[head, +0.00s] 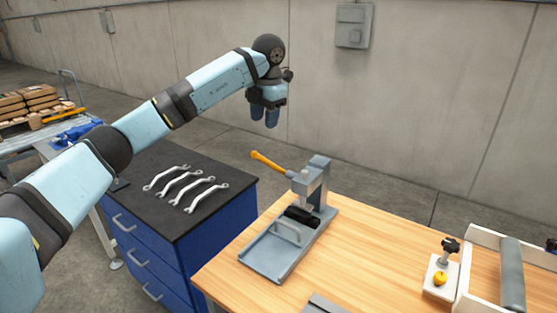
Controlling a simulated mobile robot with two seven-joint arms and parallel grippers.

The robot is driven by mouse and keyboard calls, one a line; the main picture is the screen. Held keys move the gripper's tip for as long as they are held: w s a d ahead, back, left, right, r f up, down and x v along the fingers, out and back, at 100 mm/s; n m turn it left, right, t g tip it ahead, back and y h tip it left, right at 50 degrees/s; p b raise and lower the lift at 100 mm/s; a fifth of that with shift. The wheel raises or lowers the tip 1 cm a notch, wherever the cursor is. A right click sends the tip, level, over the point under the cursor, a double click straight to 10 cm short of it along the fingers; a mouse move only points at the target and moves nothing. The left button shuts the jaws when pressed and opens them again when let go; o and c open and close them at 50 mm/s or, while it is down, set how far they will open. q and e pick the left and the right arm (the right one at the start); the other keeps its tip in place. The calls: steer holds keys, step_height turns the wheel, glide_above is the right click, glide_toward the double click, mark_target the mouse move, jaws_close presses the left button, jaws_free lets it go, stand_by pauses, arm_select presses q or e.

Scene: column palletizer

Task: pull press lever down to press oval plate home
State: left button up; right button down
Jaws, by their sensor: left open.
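The arbor-type press (319,188) stands on the wooden table, grey, with a ram over a dark piece (302,216). Its lever has an orange handle (268,162) that points up and to the left, away from the press body. I cannot make out an oval plate for sure; the dark piece under the ram is partly hidden. My left gripper (264,117) hangs above and behind the lever handle, fingers pointing down, apart from it and empty. My right gripper is not in view.
A grey tray (262,259) with a raised handle-like part lies in front of the press. Several wrenches (183,184) lie on the dark-topped blue cabinet (215,215). A small stand with a yellow ball (440,279) and a white frame with a grey roller (512,272) are at the right.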

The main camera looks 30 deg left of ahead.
mark_target(259, 157)
arm_select(q)
steer(key=a+f, duration=0.1)
steer(key=f, duration=0.7)
steer(key=a+f+p, duration=0.1)
steer(key=f, duration=0.4)
steer(key=shift+w+a, duration=0.2)
steer(key=shift+a, duration=0.1)
jaws_close()
